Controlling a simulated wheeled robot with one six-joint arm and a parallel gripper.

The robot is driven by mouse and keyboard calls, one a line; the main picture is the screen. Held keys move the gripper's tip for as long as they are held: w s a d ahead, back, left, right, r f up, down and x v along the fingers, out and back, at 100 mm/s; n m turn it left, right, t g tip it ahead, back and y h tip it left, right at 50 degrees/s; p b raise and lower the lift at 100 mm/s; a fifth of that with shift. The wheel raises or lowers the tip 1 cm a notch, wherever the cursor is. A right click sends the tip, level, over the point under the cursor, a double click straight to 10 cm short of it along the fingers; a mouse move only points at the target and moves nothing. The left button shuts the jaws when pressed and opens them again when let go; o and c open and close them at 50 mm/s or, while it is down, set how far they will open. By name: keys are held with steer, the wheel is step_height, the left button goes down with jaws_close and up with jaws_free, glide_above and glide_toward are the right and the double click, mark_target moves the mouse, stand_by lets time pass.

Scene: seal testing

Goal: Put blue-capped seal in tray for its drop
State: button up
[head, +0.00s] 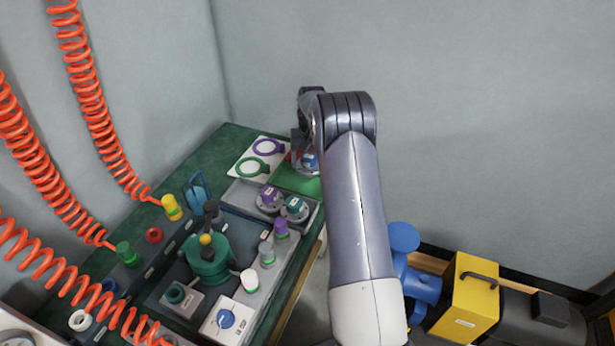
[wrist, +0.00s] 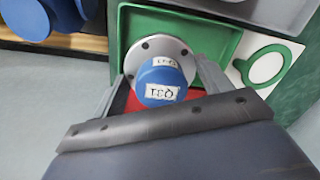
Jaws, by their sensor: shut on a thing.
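The blue-capped seal (wrist: 161,83) has a grey metal flange with bolt holes and a white label on its cap. It sits between the two fingers of my gripper (wrist: 163,70), which is shut on it. In the head view the blue cap (head: 309,161) shows at the end of my arm, partly covered by the gripper. The green tray (head: 293,181) lies just below it at the bench's far right end. In the wrist view the flange overlaps the green tray (wrist: 125,40), with a red surface beside it. I cannot tell whether the seal touches the tray.
A grey tray (head: 237,191) holds a purple-capped seal (head: 269,194) and a teal-capped seal (head: 294,206). A white card (head: 244,151) with purple and green rings lies behind. Orange coiled hoses (head: 95,100) hang at the left. A yellow box (head: 467,295) stands on the right.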

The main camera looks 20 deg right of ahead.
mark_target(309, 173)
steer(key=shift+f, duration=2.8)
steer(key=shift+f, duration=0.1)
steer(key=o, duration=1.3)
step_height(309, 173, up, 12)
steer(key=shift+s+d+r+p, duration=0.1)
steer(key=shift+d+p, duration=0.05)
steer(key=shift+p, duration=0.25)
